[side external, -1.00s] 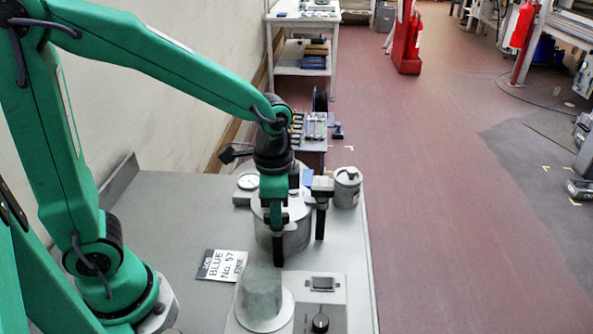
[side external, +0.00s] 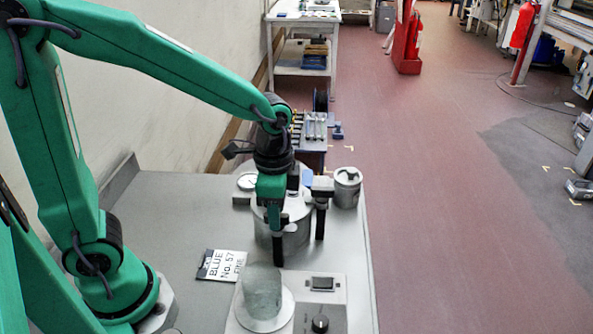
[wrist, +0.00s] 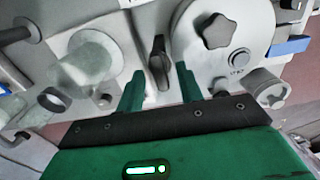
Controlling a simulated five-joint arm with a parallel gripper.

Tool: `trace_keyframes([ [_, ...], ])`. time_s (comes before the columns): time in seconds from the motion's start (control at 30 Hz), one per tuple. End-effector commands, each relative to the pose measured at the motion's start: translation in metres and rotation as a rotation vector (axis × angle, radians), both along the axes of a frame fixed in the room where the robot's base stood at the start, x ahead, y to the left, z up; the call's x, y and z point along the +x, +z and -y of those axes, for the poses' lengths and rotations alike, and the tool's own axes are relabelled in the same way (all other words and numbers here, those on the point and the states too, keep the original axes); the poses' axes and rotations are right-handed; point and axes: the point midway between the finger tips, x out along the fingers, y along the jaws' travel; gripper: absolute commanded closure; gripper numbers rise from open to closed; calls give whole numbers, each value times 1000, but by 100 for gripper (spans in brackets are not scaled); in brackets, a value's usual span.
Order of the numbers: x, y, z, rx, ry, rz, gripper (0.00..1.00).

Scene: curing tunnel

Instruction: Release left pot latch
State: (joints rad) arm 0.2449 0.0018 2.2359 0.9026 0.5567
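The pot (side external: 288,240) is a grey cylinder on the bench, partly hidden by my gripper (side external: 299,238). In the wrist view its round pale lid (wrist: 240,62) with a dark star knob (wrist: 216,31) is at the upper right. A dark upright latch lever (wrist: 158,62) stands at the lid's left edge. My gripper (wrist: 160,85) is open, with its two green fingertips apart, one on each side of the lever. No contact with the lever is visible. In the side view the fingers point down in front of the pot.
A translucent beaker (side external: 262,292) stands on a round plate beside a control box (side external: 322,287) with a knob, in front of the pot. A dial gauge (side external: 248,182) is behind left. A label card (side external: 221,265) lies left.

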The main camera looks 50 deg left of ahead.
Motion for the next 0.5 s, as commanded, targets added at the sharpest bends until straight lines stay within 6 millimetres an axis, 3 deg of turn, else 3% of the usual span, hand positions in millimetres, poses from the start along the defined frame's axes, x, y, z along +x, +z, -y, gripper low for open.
trace_keyframes([
  [0.27,0,1,0,0,1,0,64],
  [0.5,0,19,0,-1,1,2,64],
])
